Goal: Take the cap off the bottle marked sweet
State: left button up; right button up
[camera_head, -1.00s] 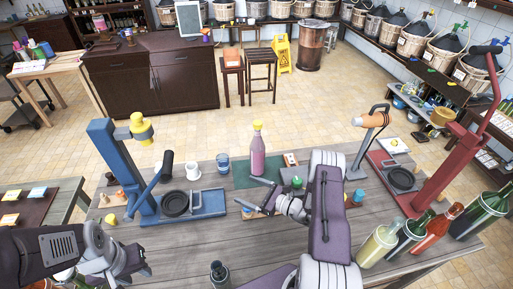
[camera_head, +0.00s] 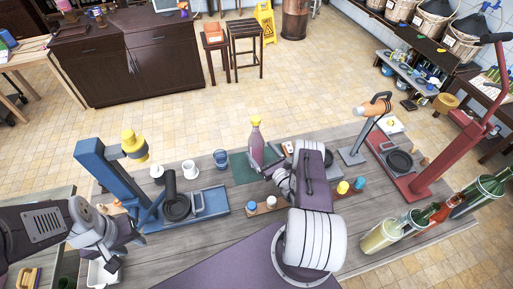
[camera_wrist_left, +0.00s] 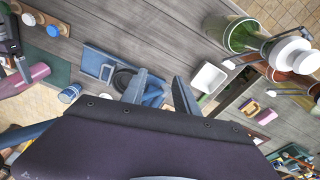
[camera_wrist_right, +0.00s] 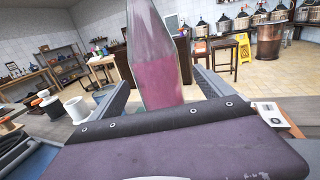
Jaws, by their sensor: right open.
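A pink bottle (camera_head: 257,148) with a yellow cap (camera_head: 256,121) stands upright on the green mat (camera_head: 240,170); no marking can be read on it. My right gripper (camera_head: 267,163) is low beside the bottle, on its near side. In the right wrist view the pink bottle (camera_wrist_right: 153,60) shows between the open fingers (camera_wrist_right: 160,92); I cannot tell whether they touch it. Its cap is out of that view. My left gripper (camera_wrist_left: 160,90) is open and empty, at the left, away from the bottle, which lies at the left edge of its wrist view (camera_wrist_left: 25,80).
A blue press (camera_head: 112,172) stands left of the mat and a red press (camera_head: 440,150) at the right. A white mug (camera_head: 190,170) and blue cup (camera_head: 221,158) are near the bottle. A wooden strip (camera_head: 285,205) with small caps lies in front. Several filled bottles (camera_head: 380,237) stand at right.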

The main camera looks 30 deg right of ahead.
jog(key=shift+w+a, duration=0.1)
jog(key=shift+w, duration=0.3)
jog(key=w, duration=0.2)
jog(key=w+p, duration=0.1)
jog(key=w, duration=0.2)
jog(key=shift+w+a+r+p, duration=0.15)
jog(key=shift+w+a+p, duration=0.1)
jog(key=shift+w+p, duration=0.15)
jog(key=shift+w, duration=0.25)
jog(key=c, duration=1.1)
grip_shut()
pick_arm(q)
jog(key=shift+w+r, duration=0.7)
jog(key=shift+r, duration=0.2)
pick_arm(e)
jog(key=shift+d, duration=0.1)
